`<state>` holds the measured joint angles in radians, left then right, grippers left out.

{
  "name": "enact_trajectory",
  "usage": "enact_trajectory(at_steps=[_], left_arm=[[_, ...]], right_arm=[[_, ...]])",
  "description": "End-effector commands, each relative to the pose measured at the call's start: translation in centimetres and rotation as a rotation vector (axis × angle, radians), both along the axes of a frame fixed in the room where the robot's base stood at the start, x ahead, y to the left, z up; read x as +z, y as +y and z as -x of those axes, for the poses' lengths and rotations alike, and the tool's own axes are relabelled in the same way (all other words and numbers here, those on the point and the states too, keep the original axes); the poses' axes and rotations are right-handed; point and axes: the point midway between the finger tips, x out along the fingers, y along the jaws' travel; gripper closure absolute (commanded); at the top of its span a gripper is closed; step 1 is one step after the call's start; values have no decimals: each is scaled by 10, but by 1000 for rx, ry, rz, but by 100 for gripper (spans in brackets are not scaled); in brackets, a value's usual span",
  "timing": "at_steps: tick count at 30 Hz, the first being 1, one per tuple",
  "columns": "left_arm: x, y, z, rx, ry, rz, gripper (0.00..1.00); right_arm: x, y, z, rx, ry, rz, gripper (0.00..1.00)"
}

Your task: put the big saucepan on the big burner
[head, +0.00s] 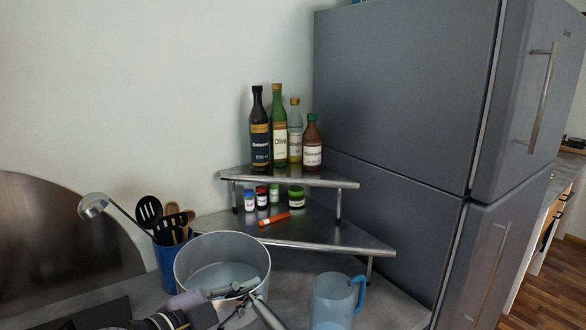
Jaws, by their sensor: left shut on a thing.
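The big saucepan (222,248), a light metal pot, stands upright at the lower middle of the head view. Its inside shows and looks empty. My left gripper (248,293) comes in from the lower left and is shut at the near side of the saucepan, on its rim or handle; the exact hold is hidden by the fingers. Whether the pot's base touches the counter is hidden. No burner can be made out clearly. My right gripper is out of view.
A blue utensil holder (168,262) with a ladle and spatulas stands close behind the saucepan's left. A blue pitcher (334,302) stands to its right. Behind is a tiered metal shelf (330,238) with bottles and jars. A grey fridge (400,100) stands at right.

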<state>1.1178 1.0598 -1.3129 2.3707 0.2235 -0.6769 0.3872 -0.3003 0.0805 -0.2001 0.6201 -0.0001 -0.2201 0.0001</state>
Motion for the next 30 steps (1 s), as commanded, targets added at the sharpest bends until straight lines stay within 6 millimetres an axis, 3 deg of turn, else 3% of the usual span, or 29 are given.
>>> enact_trajectory(at_steps=[14,30], left_arm=[[-21,26,6,245,-1,6,100],[-78,84,31,560,0,3,100]], right_arm=[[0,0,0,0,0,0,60],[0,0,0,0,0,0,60]])
